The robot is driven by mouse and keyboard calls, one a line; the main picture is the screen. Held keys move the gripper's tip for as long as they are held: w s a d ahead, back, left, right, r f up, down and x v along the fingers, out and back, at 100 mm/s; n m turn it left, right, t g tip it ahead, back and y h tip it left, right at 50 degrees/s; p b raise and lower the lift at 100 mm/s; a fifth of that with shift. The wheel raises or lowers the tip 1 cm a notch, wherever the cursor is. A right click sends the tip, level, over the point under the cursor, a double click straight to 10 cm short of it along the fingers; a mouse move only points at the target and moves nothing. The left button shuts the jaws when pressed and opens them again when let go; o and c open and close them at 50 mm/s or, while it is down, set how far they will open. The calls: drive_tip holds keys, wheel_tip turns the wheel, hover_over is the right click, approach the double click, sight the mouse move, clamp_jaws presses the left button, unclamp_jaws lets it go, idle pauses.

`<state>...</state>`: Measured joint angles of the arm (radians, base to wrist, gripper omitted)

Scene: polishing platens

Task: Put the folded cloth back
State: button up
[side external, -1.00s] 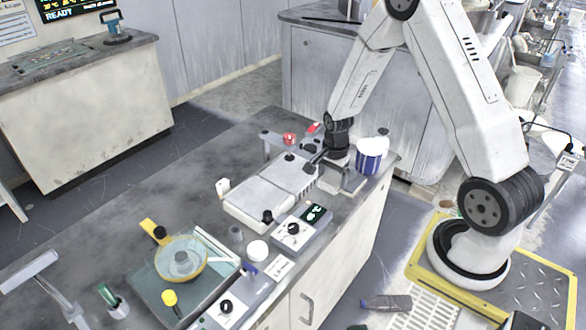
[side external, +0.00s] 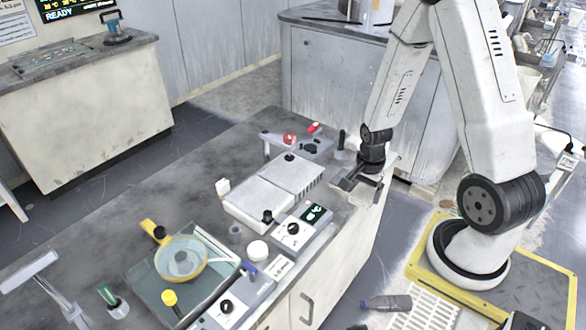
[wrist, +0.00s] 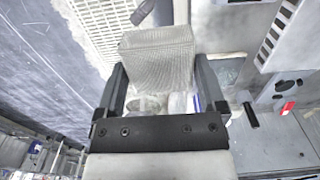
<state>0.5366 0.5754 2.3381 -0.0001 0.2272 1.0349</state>
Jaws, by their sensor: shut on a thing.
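The folded cloth (wrist: 157,60) is a pale grey-beige woven pad. In the wrist view it sits between the two dark fingers of my gripper (wrist: 160,78), which is shut on it. In the side view my gripper (side external: 352,186) is low over the right end of the bench, beyond the white two-part machine. I cannot clearly make out the cloth there, and whether it touches a surface below is unclear.
The white machine (side external: 262,203) and a control box (side external: 298,232) stand left of my gripper on the grey bench (side external: 205,165). A red knob (side external: 290,139) is behind. A yellow-rimmed dish (side external: 182,262) is farther left. The bench's left rear is clear.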

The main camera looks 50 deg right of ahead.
drive_tip(key=w+d+f, duration=0.3)
drive_tip(key=w+f, duration=0.1)
drive_tip(key=w, duration=0.3)
approach(330, 203)
drive_tip(key=shift+s+a+f, duration=0.25)
drive_tip(key=shift+s+f, duration=0.4)
drive_tip(key=shift+s, duration=0.1)
drive_tip(key=shift+w+d+f, duration=0.2)
drive_tip(key=shift+w+f, duration=0.3)
drive_tip(key=shift+f, duration=0.1)
drive_tip(key=shift+w, duration=0.1)
drive_tip(key=shift+w+d+f, duration=0.1)
drive_tip(key=shift+f, duration=1.75)
drive_tip(key=shift+f, duration=0.15)
drive_tip(key=o, duration=1.2)
drive_tip(key=shift+o, duration=0.2)
